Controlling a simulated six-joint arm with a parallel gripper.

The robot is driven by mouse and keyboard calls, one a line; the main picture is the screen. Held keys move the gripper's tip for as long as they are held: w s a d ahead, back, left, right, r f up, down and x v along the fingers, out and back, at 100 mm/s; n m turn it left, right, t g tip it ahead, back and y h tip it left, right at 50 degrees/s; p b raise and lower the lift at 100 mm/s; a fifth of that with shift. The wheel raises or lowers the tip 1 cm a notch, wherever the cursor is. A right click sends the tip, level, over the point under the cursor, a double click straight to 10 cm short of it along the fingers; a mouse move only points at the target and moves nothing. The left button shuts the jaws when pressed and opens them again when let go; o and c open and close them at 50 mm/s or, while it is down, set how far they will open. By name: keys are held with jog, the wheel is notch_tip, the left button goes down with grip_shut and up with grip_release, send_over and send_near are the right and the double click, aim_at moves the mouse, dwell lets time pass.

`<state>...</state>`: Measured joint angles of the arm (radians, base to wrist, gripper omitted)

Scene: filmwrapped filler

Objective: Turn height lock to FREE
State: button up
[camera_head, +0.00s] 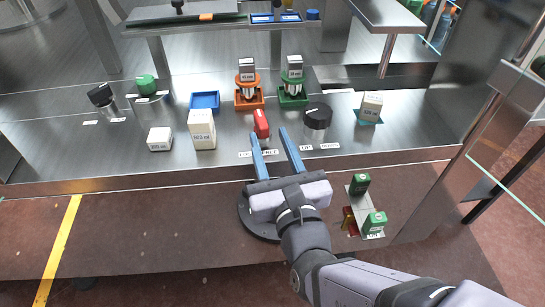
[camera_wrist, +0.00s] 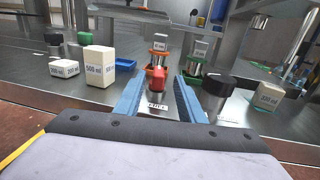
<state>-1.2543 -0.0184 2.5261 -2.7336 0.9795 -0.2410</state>
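A red block-shaped knob (camera_head: 261,123), which looks like the height lock, stands on the steel deck near its front edge. It also shows in the wrist view (camera_wrist: 157,79), upright on a grey base. Small white labels lie in front of it; the one in the wrist view (camera_wrist: 157,106) seems to read FREE. My gripper (camera_head: 268,133) is open and empty, its two blue fingers pointing at the knob from the front. In the wrist view the knob appears between the fingertips (camera_wrist: 157,83); I cannot tell whether they reach around it. No contact is visible.
A black knob (camera_head: 317,118) stands close to the right finger. Orange (camera_head: 249,97) and green (camera_head: 293,96) holders stand behind the red knob. A white 500 ml block (camera_head: 202,130) is to the left, a 330 ml block (camera_head: 371,106) to the right.

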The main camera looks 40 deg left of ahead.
jog(key=shift+s+d+f+b, duration=0.1)
jog(key=shift+s+d+b, duration=0.4)
jog(key=shift+b, duration=0.7)
jog(key=shift+d, duration=0.1)
jog(key=w+d+r+m+t+h+p, duration=0.2)
jog(key=w+d+r+m+h+p, duration=0.15)
jog(key=w+m+h, duration=0.5)
jog(key=w+d+r+m+t+h+p, duration=0.25)
jog(key=w+r+m, duration=0.25)
jog(key=m, duration=0.6)
jog(key=s+a+m+g+p, duration=0.1)
jog(key=m+g, duration=0.1)
jog(key=m, duration=0.2)
jog(key=s+a+f+m+g+h+p, duration=0.1)
jog(key=s+m+g+p, duration=0.1)
jog(key=m+g, duration=0.1)
jog(key=s+a+f+m+g+h+p, duration=0.1)
jog(key=a+m+g+p, duration=0.1)
jog(key=m, duration=0.3)
jog(key=shift+s+f+g, duration=0.2)
jog(key=shift+s+g, duration=0.1)
jog(key=shift+g, duration=0.45)
jog(key=m+g+y+p, duration=0.2)
jog(key=m+g, duration=0.2)
jog(key=m, duration=0.1)
send_near(262, 119)
jog(key=f, duration=0.1)
jog(key=shift+n, duration=0.25)
jog(key=shift+p+x, duration=0.35)
jog(key=shift+x, duration=3.65)
